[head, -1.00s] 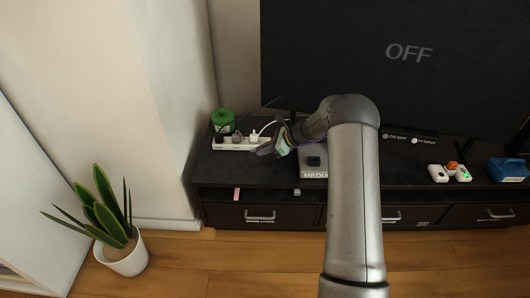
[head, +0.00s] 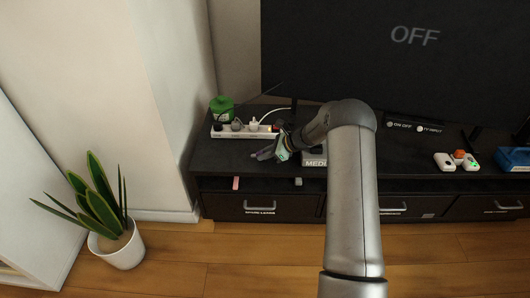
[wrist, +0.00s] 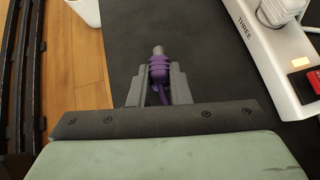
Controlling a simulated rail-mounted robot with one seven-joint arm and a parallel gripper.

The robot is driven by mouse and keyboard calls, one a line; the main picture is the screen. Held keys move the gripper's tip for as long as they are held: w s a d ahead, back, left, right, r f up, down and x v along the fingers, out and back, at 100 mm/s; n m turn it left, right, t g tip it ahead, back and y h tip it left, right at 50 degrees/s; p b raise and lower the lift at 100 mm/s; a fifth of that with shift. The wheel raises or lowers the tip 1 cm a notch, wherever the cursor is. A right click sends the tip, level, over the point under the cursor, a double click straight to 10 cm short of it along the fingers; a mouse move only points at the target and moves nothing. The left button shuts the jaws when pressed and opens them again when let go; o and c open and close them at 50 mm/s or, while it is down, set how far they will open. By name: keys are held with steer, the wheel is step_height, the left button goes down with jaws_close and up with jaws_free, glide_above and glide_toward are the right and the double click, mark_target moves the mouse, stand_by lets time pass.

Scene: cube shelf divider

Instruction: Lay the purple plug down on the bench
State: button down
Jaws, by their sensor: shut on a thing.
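The purple plug (wrist: 158,68) is pinched between the fingertips of my gripper (wrist: 157,84) in the wrist view, its grey tip pointing away from the palm. Its purple cord shows between the fingers. The black bench (wrist: 205,65) lies beneath; I cannot tell whether the plug touches it. In the head view my gripper (head: 264,153) is over the bench top (head: 228,158), in front of the white power strip (head: 228,134). The plug is too small to make out there.
A grey media box (head: 314,159) is right of my gripper. White devices (head: 445,161) and a blue box (head: 513,160) lie far right. Bench top left of the gripper is clear.

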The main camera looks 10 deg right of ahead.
steer(key=shift+f, duration=0.3)
stand_by(0.5)
steer(key=shift+s+d+f+y+b, duration=0.15)
steer(key=shift+f+y+b, duration=0.3)
steer(key=shift+b, duration=0.6)
steer(key=shift+d+f+t+y+b, duration=0.15)
steer(key=shift+f+t+y+b, duration=0.2)
steer(key=shift+b, duration=0.3)
steer(key=shift+r, duration=0.35)
steer(key=c, duration=1.8)
jaws_free()
steer(key=shift+o, duration=0.2)
steer(key=o, duration=0.6)
steer(key=shift+c, duration=0.2)
